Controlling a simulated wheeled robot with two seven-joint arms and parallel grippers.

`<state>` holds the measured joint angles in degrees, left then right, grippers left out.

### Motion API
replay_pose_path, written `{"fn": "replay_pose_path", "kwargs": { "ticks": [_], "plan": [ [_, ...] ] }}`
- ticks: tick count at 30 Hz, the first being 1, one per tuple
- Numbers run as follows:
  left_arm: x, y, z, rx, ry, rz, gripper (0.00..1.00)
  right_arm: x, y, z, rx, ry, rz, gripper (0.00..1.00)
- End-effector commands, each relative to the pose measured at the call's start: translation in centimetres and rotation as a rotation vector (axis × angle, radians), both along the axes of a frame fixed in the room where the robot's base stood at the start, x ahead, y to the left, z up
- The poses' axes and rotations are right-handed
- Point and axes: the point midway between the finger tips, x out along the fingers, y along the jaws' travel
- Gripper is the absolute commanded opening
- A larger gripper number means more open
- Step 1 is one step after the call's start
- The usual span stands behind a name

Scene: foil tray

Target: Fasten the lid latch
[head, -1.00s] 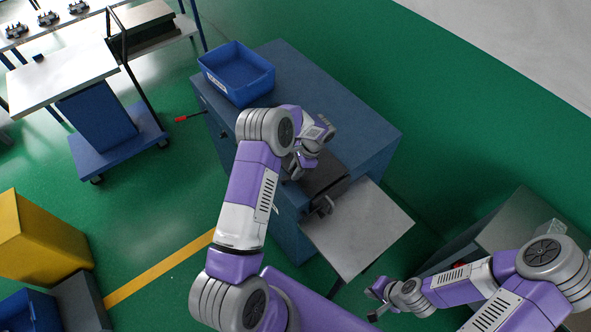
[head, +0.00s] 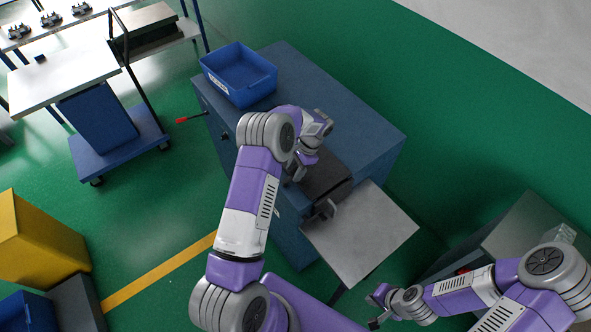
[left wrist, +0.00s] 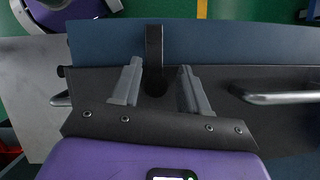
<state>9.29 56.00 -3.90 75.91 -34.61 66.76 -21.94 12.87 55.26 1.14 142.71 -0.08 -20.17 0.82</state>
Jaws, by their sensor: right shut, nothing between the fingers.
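A dark grey case (head: 335,183) with a grey handle sits on the near edge of the blue cabinet. My left gripper (head: 297,174) is over its left part; the arm partly hides the case. In the left wrist view, a black strap with a rounded end, which looks like the latch (left wrist: 154,52), lies across the dark case side (left wrist: 228,90). The left gripper (left wrist: 160,86) is open, one finger either side of the strap's end, with gaps on both sides. I cannot tell whether the latch is fastened. My right gripper (head: 374,308) is shut and empty, low at the right, away from the case.
The blue cabinet (head: 350,125) carries a blue bin (head: 240,85) at its far left. A light grey panel (head: 362,235) lies beside the case. In the left wrist view, a metal handle (left wrist: 285,97) sticks out to the right of the fingers. A trolley (head: 105,120) stands at the left.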

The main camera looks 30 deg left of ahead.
Motion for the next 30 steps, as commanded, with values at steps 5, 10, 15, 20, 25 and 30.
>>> {"fn": "replay_pose_path", "kwargs": {
  "ticks": [5, 10, 15, 20, 25, 30],
  "plan": [
    [0.2, -0.2, 0.5, -0.001, -0.001, -0.001, 0.44, 0.0, 0.0, -0.1, 0.000, 0.000, 0.000, 0.00],
    [1.1, -0.7, 2.8, -0.001, -0.004, 0.001, 0.44, 0.0, 0.0, -0.4, 0.000, 0.000, 0.000, 0.00],
    [1.9, -1.2, 5.4, 0.000, -0.003, -0.001, 0.44, 0.0, 0.0, -0.7, 0.000, 0.000, 0.000, 0.00],
    [2.4, -1.5, 6.7, -0.001, -0.002, 0.000, 0.44, 0.0, 0.0, -0.7, 0.000, 0.000, 0.000, 0.00],
    [2.4, -1.5, 7.0, -0.001, 0.001, 0.000, 0.44, 0.0, 0.0, -0.7, 0.000, 0.000, 0.000, 0.00],
    [2.4, -1.5, 7.0, -0.001, 0.001, 0.000, 0.44, 0.0, 0.0, -0.7, 0.000, 0.000, 0.000, 0.00]
  ]
}}
